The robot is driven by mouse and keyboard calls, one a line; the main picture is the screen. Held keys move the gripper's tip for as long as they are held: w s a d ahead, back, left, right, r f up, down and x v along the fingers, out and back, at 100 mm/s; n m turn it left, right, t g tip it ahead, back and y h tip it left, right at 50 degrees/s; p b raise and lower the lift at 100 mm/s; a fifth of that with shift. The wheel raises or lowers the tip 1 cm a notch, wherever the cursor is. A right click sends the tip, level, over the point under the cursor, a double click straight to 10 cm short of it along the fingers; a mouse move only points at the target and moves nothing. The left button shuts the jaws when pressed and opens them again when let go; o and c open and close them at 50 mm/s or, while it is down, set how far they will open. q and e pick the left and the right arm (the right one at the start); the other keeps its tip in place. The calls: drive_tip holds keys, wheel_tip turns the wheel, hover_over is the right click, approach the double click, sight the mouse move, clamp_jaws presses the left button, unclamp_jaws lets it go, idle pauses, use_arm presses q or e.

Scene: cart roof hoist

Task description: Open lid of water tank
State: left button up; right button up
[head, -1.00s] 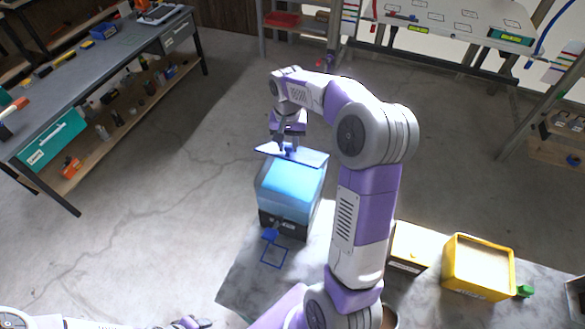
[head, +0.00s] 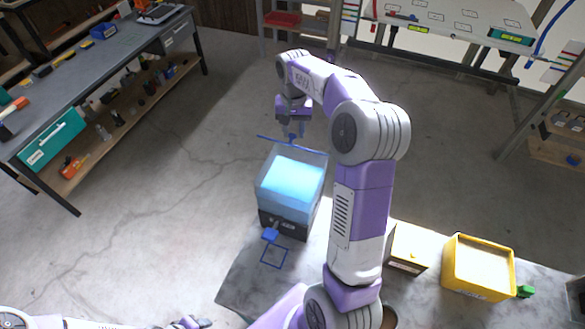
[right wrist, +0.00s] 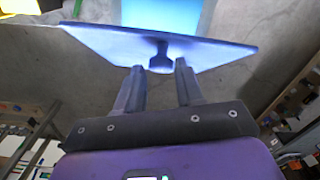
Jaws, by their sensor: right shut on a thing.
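The water tank (head: 290,190) is a clear blue box on a dark base, at the far end of the marble-topped surface. Its top is open, and bright blue water shows inside. The thin blue lid (head: 312,150) stands tilted up at the tank's far side, almost edge-on in the head view. In the right wrist view the lid (right wrist: 110,47) has a dark knob (right wrist: 160,60) between the fingertips. My right gripper (head: 296,130) is shut on the knob; it also shows in the right wrist view (right wrist: 159,72). My left gripper (head: 190,323) is partly visible at the bottom edge.
A blue valve handle (head: 270,235) sticks out at the tank's front above a blue square outline (head: 274,256). Open floor lies beyond the tank.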

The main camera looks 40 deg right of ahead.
drive_tip(key=shift+w+d+r, duration=0.25)
drive_tip(key=shift+d+r, duration=0.05)
drive_tip(key=shift+d, duration=0.35)
drive_tip(key=shift+w+d+r, duration=0.2)
drive_tip(key=shift+d+r, duration=0.05)
drive_tip(key=shift+d, duration=0.4)
drive_tip(key=shift+w+d+r, duration=0.25)
drive_tip(key=shift+d+r, duration=0.05)
drive_tip(key=shift+d, duration=0.35)
drive_tip(key=d, duration=0.1)
drive_tip(key=w+d, duration=0.2)
drive_tip(key=shift+d+r, duration=0.3)
drive_tip(key=shift+d, duration=0.05)
drive_tip(key=o, duration=0.4)
drive_tip(key=shift+s, duration=0.15)
drive_tip(key=shift+a+r, duration=0.1)
